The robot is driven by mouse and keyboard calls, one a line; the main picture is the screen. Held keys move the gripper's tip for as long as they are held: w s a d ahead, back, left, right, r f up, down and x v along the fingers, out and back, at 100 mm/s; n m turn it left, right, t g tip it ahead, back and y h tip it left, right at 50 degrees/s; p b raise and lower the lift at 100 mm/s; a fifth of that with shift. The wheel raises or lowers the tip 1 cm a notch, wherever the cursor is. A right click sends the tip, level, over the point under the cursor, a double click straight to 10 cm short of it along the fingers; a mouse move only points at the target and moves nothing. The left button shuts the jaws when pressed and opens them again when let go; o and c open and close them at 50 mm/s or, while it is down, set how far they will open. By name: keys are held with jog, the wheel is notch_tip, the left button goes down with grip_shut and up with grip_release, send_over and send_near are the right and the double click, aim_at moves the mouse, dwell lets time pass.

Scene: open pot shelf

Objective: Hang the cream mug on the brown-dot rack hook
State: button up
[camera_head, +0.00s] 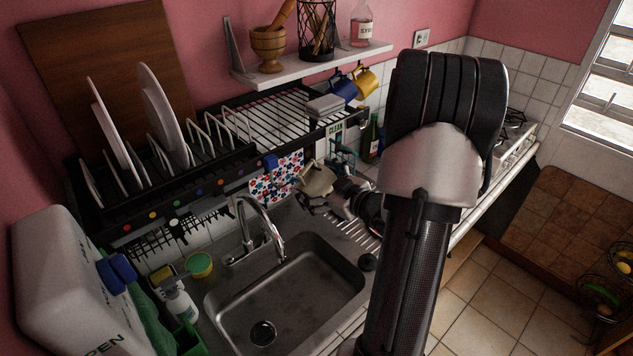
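The cream mug (317,179) is tilted in front of the black dish rack (150,198), near its right end and beside the dotted cloth. My gripper (312,202) is at the mug's lower side, with its dark fingers against it, and appears shut on it. The exact grip is small and partly hidden. The dots toward the right are small and dark, and I cannot make out clearly which is brown. The mug is apart from the left hooks.
A dotted cloth (277,176) hangs left of the mug. A curved faucet (262,226) rises by the sink (285,300). Blue (343,88) and yellow (366,80) mugs hang under the wall shelf (310,66). A green bottle (371,140) stands behind my arm.

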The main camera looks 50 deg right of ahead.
jog(key=shift+o, duration=0.5)
jog(key=v, duration=1.2)
jog(key=shift+a+f, duration=0.1)
